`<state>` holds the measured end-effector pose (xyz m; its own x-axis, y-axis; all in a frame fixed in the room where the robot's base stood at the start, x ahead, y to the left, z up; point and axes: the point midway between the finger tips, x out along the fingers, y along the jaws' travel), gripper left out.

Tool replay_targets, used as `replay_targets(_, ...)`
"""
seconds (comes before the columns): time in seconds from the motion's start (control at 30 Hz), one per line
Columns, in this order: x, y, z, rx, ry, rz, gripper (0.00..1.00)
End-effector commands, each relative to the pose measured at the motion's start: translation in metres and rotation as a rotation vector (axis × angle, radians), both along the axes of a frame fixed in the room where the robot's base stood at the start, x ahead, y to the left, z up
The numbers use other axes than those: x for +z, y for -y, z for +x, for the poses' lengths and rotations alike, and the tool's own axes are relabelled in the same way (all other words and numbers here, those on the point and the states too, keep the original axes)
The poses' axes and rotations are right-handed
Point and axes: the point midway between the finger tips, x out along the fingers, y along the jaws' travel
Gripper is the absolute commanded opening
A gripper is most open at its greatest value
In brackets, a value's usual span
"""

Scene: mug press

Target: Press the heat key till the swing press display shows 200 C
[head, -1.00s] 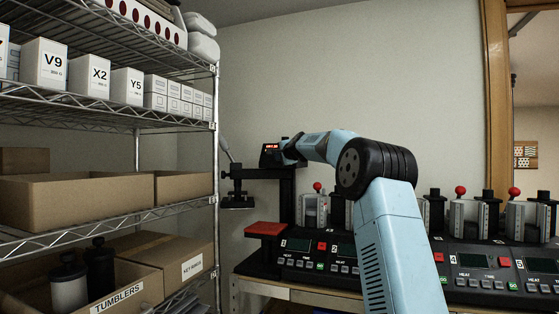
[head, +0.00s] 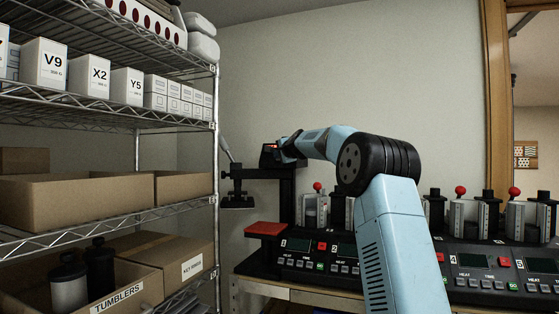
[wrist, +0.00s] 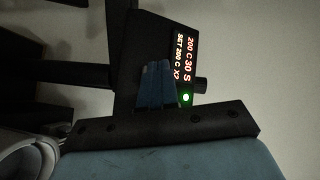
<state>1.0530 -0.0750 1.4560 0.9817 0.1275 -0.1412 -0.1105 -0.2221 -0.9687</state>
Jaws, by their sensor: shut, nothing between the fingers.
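The swing press (head: 288,195) stands at the left end of the bench, with a dark control box (head: 269,156) on top. In the wrist view its display (wrist: 186,57) appears sideways and reads 200 C 30 S, with SET 200 C X2 on the second line. A green light (wrist: 185,97) glows below the text. My gripper (wrist: 158,70) is shut and empty, its blue fingertips in front of the control box face beside the display. It also shows in the head view (head: 286,151) at the box. The heat key is hidden, and I cannot tell whether the fingertips touch it.
The press's black upper plate (head: 237,202) hangs left of the post, above a red pad (head: 265,229). Several mug presses (head: 465,262) with red-knobbed levers line the bench to the right. A wire shelf (head: 215,150) with cartons stands close on the left.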

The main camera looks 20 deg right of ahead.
Motion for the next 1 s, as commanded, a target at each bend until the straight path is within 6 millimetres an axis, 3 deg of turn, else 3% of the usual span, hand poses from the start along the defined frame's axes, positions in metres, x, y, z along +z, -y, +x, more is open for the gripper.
replay_targets(1.0, 0.024, -0.026, -0.035, 0.0, 0.0, 0.0, 0.0)
